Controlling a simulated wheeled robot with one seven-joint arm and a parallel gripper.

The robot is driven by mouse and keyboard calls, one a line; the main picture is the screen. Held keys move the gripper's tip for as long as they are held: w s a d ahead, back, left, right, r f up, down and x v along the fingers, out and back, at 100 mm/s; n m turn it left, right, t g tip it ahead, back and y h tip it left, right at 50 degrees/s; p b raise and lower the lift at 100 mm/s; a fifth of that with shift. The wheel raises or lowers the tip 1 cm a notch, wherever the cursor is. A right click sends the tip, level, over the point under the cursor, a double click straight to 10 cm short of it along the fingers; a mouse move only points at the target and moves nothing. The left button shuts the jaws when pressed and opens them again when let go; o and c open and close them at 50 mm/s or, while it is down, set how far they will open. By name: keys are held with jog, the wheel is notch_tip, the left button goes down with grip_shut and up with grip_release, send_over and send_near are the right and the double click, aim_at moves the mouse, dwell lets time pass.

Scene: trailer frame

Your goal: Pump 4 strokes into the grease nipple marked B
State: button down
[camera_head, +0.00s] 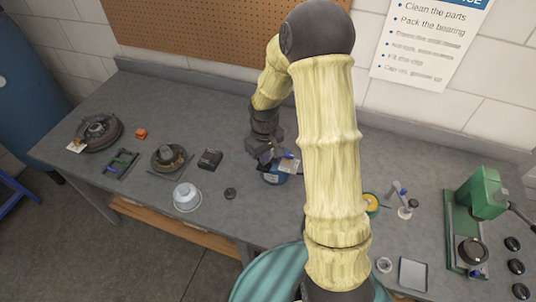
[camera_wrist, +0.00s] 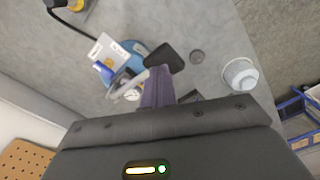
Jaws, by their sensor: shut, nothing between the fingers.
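My gripper (camera_head: 264,152) is shut and empty, over the middle of the bench. Its dark fingertips show in the wrist view (camera_wrist: 166,57). Right beside and below it stands a round blue device (camera_head: 275,179), partly hidden by the gripper. In the wrist view the blue device (camera_wrist: 136,49) carries white label plates (camera_wrist: 104,48), a small blue part and a pale curved piece like a lever. The fingers overlap its edge in that view; I cannot tell whether they touch. The label lettering is too small to read, and I cannot make out a nipple marked B.
Left on the bench are hub parts (camera_head: 170,159), a black box (camera_head: 210,159), a white cup (camera_head: 187,198) and a dark disc (camera_head: 230,193). Right are a small lever stand (camera_head: 404,208), a green press (camera_head: 482,196) and a grey tray (camera_head: 413,274). A pegboard (camera_head: 190,35) hangs behind.

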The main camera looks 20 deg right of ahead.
aim_at(264, 169)
jog(key=shift+f, duration=0.1)
dwell(0.3)
jog(key=shift+s+a+f+b, duration=0.1)
jog(key=shift+s+f+b, duration=0.05)
jog(key=shift+f+b, duration=0.4)
jog(key=shift+s+a+f+b, duration=0.1)
jog(key=shift+s+f+b, duration=0.05)
jog(key=shift+f+b, duration=0.35)
jog(key=shift+s+a+f+b, duration=0.1)
jog(key=shift+f+b, duration=0.7)
jog(key=shift+f, duration=0.45)
jog(key=shift+w+d+r+p, duration=0.1)
jog(key=shift+w+r+p, duration=0.05)
jog(key=shift+r+p, duration=1.4)
jog(key=shift+w+d+r+p, duration=0.1)
jog(key=shift+r+p, duration=1.2)
jog(key=shift+r, duration=0.55)
jog(key=shift+w+d+r+p, duration=0.1)
jog(key=shift+w+r+p, duration=0.05)
jog(key=shift+r+p, duration=1.4)
jog(key=shift+r, duration=0.1)
